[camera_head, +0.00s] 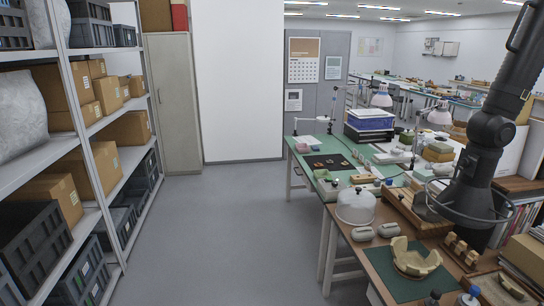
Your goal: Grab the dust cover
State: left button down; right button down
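The dust cover appears to be a pale, domed cover (355,207) with a small knob on top. It sits upright near the left edge of the brown worktable (345,229), at the right of the view. Nothing touches it from above, and I cannot tell what is under it. No gripper fingers show in this view, so both my left and right grippers are out of sight.
A dark jointed arm with a ring (462,212) stands right of the cover. A partly rebuilt pale vessel (412,258) rests on a green mat (424,286) in front. Shelves with boxes (75,88) line the left. The grey floor (225,235) between is clear.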

aim_at(356, 206)
jog(key=i+z, duration=0.1)
jog(key=z, duration=1.25)
jog(key=i+j+z, duration=0.25)
jog(key=j+z, duration=0.2)
jog(key=i+j+z, duration=0.15)
jog(key=j+z, duration=0.3)
jog(key=i+j+z, duration=0.1)
jog(key=j+z, duration=0.85)
jog(key=j, duration=0.15)
